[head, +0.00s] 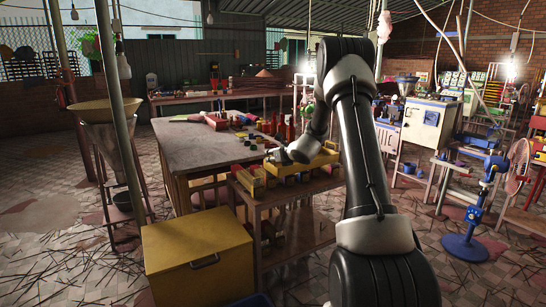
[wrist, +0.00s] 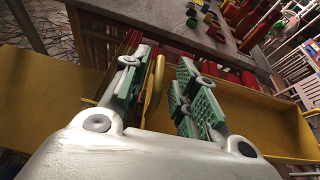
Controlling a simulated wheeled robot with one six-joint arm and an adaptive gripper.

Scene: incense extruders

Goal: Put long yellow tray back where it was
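A long yellow tray (head: 318,162) sits on top of the wooden stand beside the large table, partly hidden by my arm. In the wrist view, a long yellow tray (wrist: 262,112) stretches to the right behind my gripper. My gripper (wrist: 160,88) is open, with its green pads apart. A thin curved yellow piece (wrist: 154,84), like a handle or rim, stands between the pads, closer to the left one; I cannot tell if it touches. In the head view my gripper (head: 284,156) is low over the stand.
The large table (head: 200,145) holds red and dark parts along its near right edge. A yellow box (head: 197,250) stands on the floor in front of the stand (head: 295,195). A funnel on a frame (head: 108,110) is at left, a blue fan (head: 466,245) at right.

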